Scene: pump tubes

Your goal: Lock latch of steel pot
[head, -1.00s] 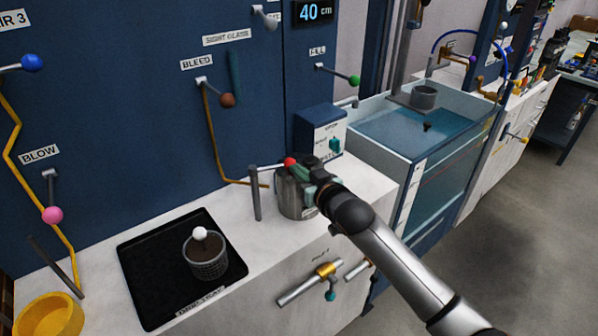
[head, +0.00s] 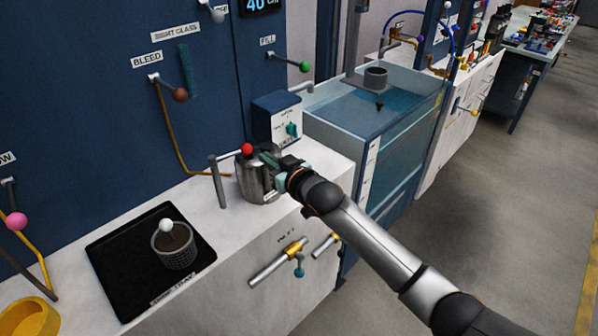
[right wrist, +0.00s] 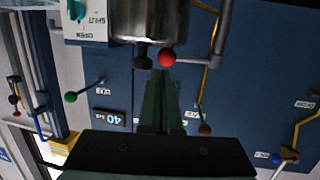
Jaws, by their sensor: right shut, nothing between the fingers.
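The steel pot (head: 254,184) stands on the white counter beside a grey post. A red ball (head: 246,149) is at its top rim in the head view. In the right wrist view, which is upside down, the pot (right wrist: 150,18) is at the top edge, with the red ball (right wrist: 167,57) and a dark knob (right wrist: 142,62) beside it. My right gripper (head: 272,168) is at the pot's right upper side. Its green fingers (right wrist: 157,85) are closed together and empty, pointing toward the ball. Contact and the latch's position cannot be told. My left gripper is out of view.
A grey post (head: 217,182) rises left of the pot. A control box (head: 276,118) stands behind it. A black tray (head: 110,262) with a mesh basket (head: 174,252) is on the left, near a yellow bowl (head: 30,318). A water tank (head: 375,110) is to the right.

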